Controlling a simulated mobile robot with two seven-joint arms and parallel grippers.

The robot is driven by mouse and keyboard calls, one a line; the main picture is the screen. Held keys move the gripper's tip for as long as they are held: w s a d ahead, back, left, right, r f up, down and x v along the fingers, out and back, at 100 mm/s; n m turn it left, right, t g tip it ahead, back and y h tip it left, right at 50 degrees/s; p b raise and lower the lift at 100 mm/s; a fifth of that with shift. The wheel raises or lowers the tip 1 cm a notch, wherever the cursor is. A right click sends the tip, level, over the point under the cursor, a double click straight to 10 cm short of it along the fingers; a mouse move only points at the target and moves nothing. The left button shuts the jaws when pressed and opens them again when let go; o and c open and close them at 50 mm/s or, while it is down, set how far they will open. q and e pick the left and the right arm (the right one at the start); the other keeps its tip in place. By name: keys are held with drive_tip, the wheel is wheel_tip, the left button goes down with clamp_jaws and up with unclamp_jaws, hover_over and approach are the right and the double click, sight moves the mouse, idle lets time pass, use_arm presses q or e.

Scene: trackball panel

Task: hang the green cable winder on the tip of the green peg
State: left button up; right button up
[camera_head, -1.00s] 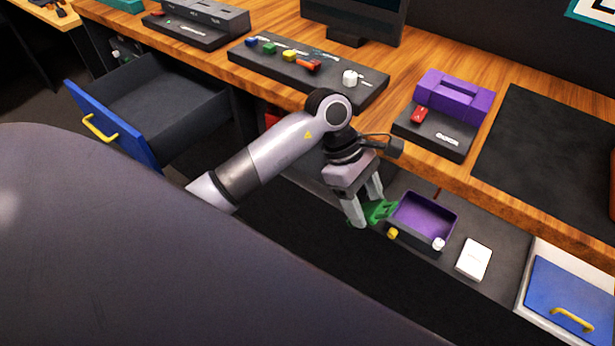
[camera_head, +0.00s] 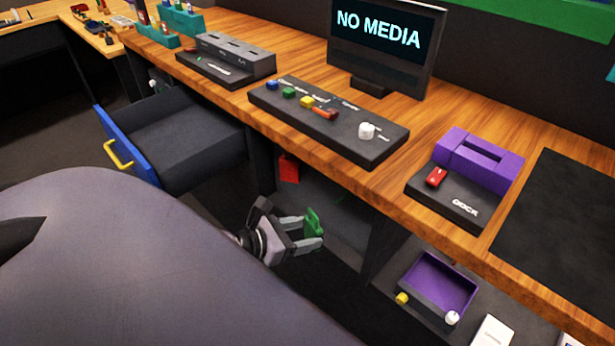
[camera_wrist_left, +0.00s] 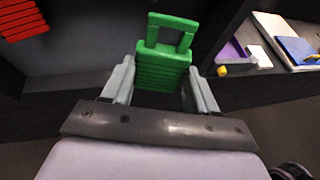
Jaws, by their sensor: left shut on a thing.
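The green cable winder (camera_head: 314,222) is between the fingers of my left gripper (camera_head: 308,236), which is shut on it. They are in the open space below the desk's front edge, clear of the drawer and tray. In the left wrist view the winder (camera_wrist_left: 165,55) shows a ribbed body with a loop handle pointing away from the left gripper (camera_wrist_left: 160,88). I cannot make out a green peg in any view.
A red ribbed piece (camera_head: 289,169) is under the desk, also in the left wrist view (camera_wrist_left: 20,18). An open drawer with a blue front (camera_head: 127,145) stands left. A purple tray (camera_head: 440,282) lies low at the right. The wooden desk (camera_head: 310,140) overhangs.

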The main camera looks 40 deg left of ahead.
use_arm(q)
drive_tip(key=shift+w+d+f+b, duration=0.15)
drive_tip(key=shift+w+b, duration=0.1)
drive_tip(key=shift+w, duration=0.95)
drive_tip(key=shift+w+d+f+b, duration=0.1)
drive_tip(key=shift+w+b, duration=0.15)
drive_tip(key=shift+w, duration=0.9)
drive_tip(key=shift+w+d+f+b, duration=0.15)
drive_tip(key=shift+w+b, duration=0.15)
drive_tip(key=shift+w, duration=0.45)
drive_tip(key=shift+w+a+f+b, duration=0.1)
drive_tip(key=shift+w+f+b, duration=0.15)
drive_tip(key=shift+w, duration=0.55)
drive_tip(key=shift+w+d+f+b, duration=0.1)
drive_tip(key=shift+w+b, duration=0.2)
drive_tip(key=shift+w, duration=0.45)
drive_tip(key=o, duration=1.1)
drive_tip(key=shift+o, duration=0.2)
